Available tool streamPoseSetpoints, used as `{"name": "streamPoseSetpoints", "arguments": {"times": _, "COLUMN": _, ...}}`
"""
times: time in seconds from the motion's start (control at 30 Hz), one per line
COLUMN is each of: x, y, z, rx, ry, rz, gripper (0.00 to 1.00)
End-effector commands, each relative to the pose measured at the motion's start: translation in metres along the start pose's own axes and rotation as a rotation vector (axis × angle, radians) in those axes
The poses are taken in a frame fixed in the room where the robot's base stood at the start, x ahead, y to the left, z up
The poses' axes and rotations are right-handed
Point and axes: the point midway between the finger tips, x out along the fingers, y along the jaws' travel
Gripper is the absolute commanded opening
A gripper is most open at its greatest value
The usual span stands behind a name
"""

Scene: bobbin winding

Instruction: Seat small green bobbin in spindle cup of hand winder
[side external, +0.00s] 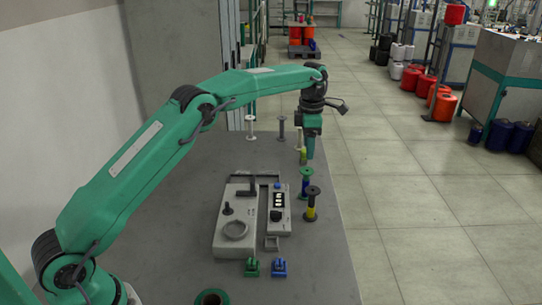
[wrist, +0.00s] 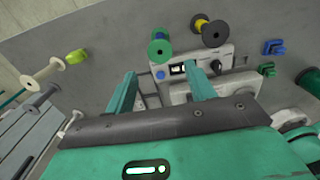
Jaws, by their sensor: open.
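A green-flanged bobbin (side external: 306,183) wound with blue stands upright right of the winder; it shows beyond my fingers in the wrist view (wrist: 160,48). A small lime-green piece (side external: 303,155) lies on the table farther back, partly behind my gripper, and shows at upper left in the wrist view (wrist: 76,56). I cannot tell which is the small green bobbin. The pale hand winder (side external: 222,241) stands mid-table, with a round cup-like ring (side external: 234,229) on its left part. My gripper (side external: 311,155) is open and empty, pointing down beyond the winder; its fingers (wrist: 162,77) are spread apart.
A black-flanged bobbin with yellow (side external: 312,206) stands near the right edge. White and grey bobbins (side external: 281,126) stand at the back. Green (side external: 251,267) and blue clips (side external: 280,267) lie in front; a large green spool (side external: 212,298) is near the front edge. The right front table is clear.

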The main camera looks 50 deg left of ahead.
Motion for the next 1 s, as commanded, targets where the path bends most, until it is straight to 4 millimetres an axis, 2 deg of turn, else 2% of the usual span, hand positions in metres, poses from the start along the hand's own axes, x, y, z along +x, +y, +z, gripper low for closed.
{"name": "streamPoseSetpoints", "arguments": {"times": 0.47, "x": 0.007, "y": 0.000, "z": 0.000, "rx": -0.001, "ry": 0.001, "rz": -0.001, "gripper": 0.55}}
{"name": "streamPoseSetpoints", "arguments": {"times": 1.0, "x": 0.039, "y": 0.000, "z": 0.000, "rx": 0.000, "ry": 0.001, "rz": -0.001, "gripper": 0.55}}
